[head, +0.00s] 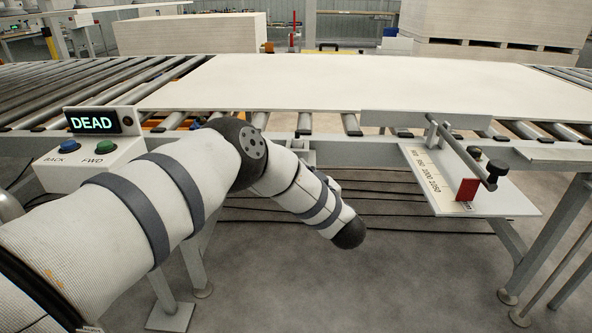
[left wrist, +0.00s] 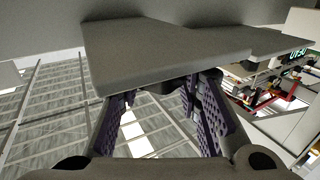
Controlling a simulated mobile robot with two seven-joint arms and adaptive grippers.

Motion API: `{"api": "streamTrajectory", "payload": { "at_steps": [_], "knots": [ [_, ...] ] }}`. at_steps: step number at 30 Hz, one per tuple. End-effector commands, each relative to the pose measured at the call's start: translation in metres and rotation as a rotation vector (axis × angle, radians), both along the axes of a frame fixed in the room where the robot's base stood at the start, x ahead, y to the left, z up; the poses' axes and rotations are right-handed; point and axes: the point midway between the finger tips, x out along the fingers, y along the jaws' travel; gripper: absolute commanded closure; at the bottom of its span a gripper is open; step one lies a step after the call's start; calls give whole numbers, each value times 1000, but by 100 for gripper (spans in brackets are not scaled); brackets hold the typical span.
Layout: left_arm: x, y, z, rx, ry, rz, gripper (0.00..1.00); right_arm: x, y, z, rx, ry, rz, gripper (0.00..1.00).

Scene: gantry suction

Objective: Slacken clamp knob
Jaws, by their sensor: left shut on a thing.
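My left arm comes in from the left of the head view and bends down in front of the conveyor's near edge. Its gripper is hidden there behind the arm. In the left wrist view my left gripper (left wrist: 172,90) has its two purple-padded fingers reaching up under a grey block (left wrist: 165,55). It is shut on a dark, knob-like thing at the block's underside, mostly hidden by the block and fingertips; I take it as the clamp knob. A separate black knob (head: 498,169) stands on the stop bar at the right, apart from my arm. My right gripper is not in view.
A pale board (head: 330,85) lies on the roller conveyor. A control box (head: 85,160) with a display reading DEAD stands left, beside my arm. A scale plate (head: 495,205) with a red pointer (head: 467,189) hangs at the right. Open floor lies below.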

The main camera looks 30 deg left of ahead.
Motion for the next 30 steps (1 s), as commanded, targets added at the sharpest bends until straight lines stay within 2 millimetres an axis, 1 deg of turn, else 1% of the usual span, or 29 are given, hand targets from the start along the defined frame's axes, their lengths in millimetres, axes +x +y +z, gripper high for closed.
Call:
{"api": "streamTrajectory", "payload": {
  "at_steps": [5,6,8,16,19,22,27,30],
  "knots": [
    [0,0,-1,-1,2,-1,96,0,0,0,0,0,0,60],
    [0,0,-1,-1,2,-1,62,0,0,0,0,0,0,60],
    [0,0,-1,-1,2,-1,48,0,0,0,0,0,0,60],
    [0,0,0,-1,1,-1,47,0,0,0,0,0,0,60],
    [-3,-6,0,-1,1,-3,47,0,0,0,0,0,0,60],
    [-14,-24,-1,0,4,-6,47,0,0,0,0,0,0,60],
    [-38,-65,0,-1,3,-6,47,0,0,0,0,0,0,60],
    [-50,-84,0,0,1,-5,47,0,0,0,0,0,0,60]
  ]
}}
